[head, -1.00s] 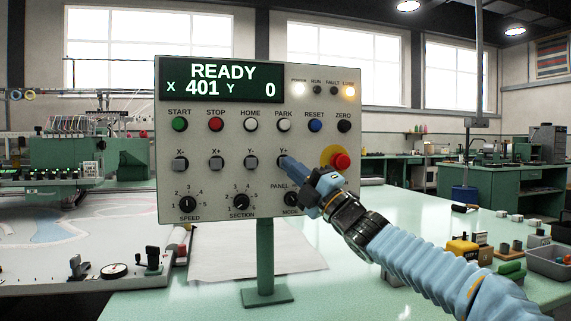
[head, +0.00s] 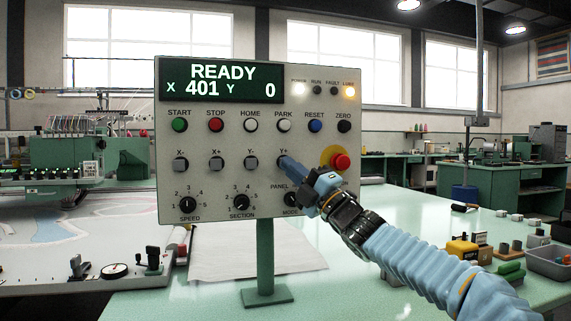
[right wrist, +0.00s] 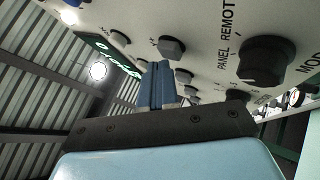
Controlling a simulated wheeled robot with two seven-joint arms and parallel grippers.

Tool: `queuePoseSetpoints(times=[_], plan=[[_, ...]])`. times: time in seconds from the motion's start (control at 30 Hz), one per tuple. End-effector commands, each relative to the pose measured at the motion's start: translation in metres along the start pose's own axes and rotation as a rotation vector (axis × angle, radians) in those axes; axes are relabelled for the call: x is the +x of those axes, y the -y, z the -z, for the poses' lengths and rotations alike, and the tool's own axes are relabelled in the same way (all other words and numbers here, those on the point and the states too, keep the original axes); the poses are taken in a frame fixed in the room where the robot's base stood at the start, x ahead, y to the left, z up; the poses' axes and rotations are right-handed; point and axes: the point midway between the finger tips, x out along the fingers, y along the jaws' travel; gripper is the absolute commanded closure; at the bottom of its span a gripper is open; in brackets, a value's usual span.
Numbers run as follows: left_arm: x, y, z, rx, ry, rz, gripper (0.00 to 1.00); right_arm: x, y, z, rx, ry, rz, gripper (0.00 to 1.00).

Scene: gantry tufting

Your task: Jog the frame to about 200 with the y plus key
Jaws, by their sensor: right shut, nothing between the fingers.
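The control panel (head: 205,135) stands upright on a green post, and its display (head: 221,82) reads READY, X 401, Y 0. The Y+ key (head: 281,161) is in the lower key row, right of the Y- key (head: 250,163). My right gripper (head: 286,162) is shut and empty, with its blue fingertips at the Y+ key and covering part of it. In the right wrist view the shut fingers (right wrist: 156,82) point up at the panel face; whether they touch the key I cannot tell. My left gripper is not in view.
The red emergency stop (head: 341,161) on its yellow base is just right of my gripper. Below it are the mode knob (head: 291,199) and section knob (head: 241,202). A tufting machine (head: 85,150) stands at the left. Small parts lie on the green table at the right.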

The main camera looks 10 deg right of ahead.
Motion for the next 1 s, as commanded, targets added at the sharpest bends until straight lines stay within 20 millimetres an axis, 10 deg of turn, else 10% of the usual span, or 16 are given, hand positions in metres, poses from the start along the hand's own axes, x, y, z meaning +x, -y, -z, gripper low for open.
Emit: queuePoseSetpoints(times=[1.0], plan=[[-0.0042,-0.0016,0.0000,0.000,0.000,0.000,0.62,0.0057,0.0046,-0.0044,0.000,0.000,0.001,1.00]])
